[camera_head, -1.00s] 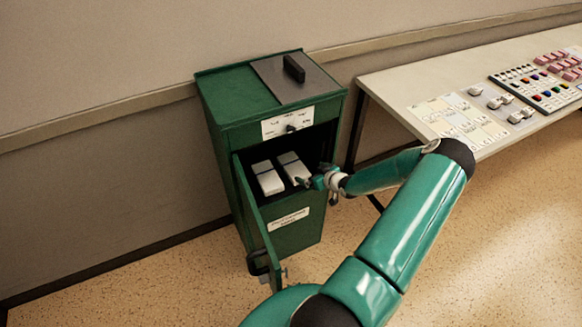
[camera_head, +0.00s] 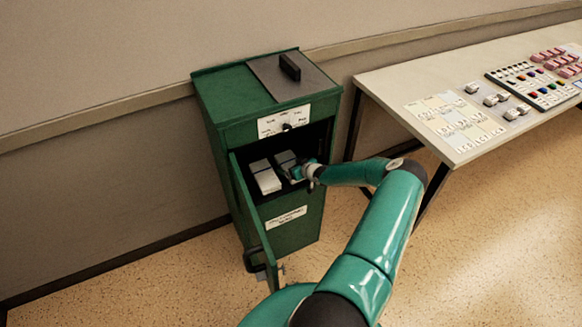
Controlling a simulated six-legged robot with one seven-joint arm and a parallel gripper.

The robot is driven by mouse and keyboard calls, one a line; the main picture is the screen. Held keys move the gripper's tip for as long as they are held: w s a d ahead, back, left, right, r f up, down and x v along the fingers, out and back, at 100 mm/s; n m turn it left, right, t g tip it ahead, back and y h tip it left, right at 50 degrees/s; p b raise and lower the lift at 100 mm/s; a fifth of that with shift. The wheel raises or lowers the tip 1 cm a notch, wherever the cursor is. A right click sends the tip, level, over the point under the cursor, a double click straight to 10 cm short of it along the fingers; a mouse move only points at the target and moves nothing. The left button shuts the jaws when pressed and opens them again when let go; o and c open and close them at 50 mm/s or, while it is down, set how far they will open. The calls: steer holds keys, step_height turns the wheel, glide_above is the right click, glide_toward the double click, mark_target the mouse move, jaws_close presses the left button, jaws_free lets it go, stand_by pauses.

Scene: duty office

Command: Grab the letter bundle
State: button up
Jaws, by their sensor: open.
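Two pale bundles with dark bands lie side by side in the open compartment of a green cabinet (camera_head: 230,105). The left bundle (camera_head: 266,180) shows clearly. The right bundle (camera_head: 285,158) is partly hidden by my gripper (camera_head: 296,173). My gripper is open and reaches into the compartment from the right, at the right bundle. It is too small to tell whether the fingers touch or straddle that bundle.
The cabinet door (camera_head: 252,215) stands open at the front left. The cabinet's right side wall is close to my forearm. A table (camera_head: 385,85) with cards and a button panel (camera_head: 535,88) stands at the right. The speckled floor in front is clear.

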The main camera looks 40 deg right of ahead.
steer(key=shift+c, duration=0.2)
steer(key=c, duration=0.9)
steer(key=shift+r, duration=0.1)
